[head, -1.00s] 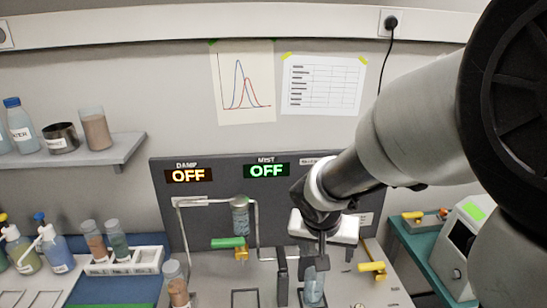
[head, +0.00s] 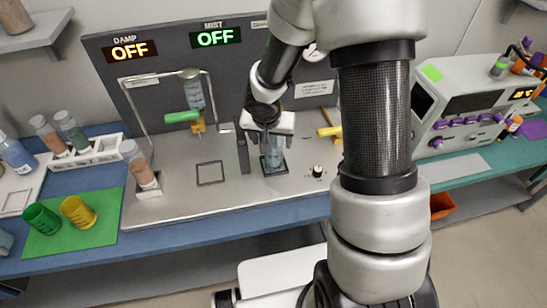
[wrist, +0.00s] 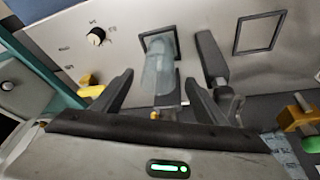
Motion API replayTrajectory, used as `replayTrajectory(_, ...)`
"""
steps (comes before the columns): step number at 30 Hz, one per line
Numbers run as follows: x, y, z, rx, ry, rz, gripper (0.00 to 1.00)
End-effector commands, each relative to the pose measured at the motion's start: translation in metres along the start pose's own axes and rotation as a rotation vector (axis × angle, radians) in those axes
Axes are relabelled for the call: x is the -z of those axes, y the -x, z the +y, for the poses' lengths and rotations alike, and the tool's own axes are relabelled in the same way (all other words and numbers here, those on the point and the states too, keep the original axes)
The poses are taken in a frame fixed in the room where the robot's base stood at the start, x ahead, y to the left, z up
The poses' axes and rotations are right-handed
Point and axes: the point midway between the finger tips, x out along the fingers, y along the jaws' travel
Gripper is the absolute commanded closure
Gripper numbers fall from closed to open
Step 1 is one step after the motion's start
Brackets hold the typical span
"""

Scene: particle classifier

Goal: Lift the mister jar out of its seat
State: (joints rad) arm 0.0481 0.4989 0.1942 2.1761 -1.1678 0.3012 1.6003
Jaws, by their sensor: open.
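The mister jar (head: 273,154) is a clear, bluish jar standing in a dark square seat (head: 284,170) on the metal bench plate. In the wrist view the jar (wrist: 160,68) lies between the lines of my two dark fingers, with the seat's frame (wrist: 172,37) around its base. My gripper (wrist: 160,83) is open, its fingers apart on either side of the jar's near end. In the head view my gripper (head: 270,138) is right above and behind the jar. I cannot tell whether a finger touches it.
A dark upright post (head: 243,155) stands close left of the jar. An empty square frame (head: 210,173) lies farther left. A small knob (head: 317,171) and yellow lever (head: 329,131) are at right. The panel's DAMP sign (head: 131,51) and MIST sign (head: 215,38) read OFF.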

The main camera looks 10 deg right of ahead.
Motion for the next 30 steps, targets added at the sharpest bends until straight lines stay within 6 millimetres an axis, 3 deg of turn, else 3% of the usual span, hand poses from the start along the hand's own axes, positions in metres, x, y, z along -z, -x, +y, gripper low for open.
replayTrajectory(7, -0.001, -0.018, 0.001, -0.001, 0.001, -0.002, 0.33)
replayTrajectory(15, -0.001, -0.057, 0.002, -0.001, 0.000, -0.001, 0.33)
replayTrajectory(24, 0.000, -0.063, 0.002, 0.000, -0.001, 0.000, 0.33)
replayTrajectory(26, 0.000, -0.063, 0.002, 0.000, -0.001, 0.000, 0.40)
replayTrajectory(30, 0.000, -0.063, 0.002, 0.000, -0.001, 0.000, 0.64)
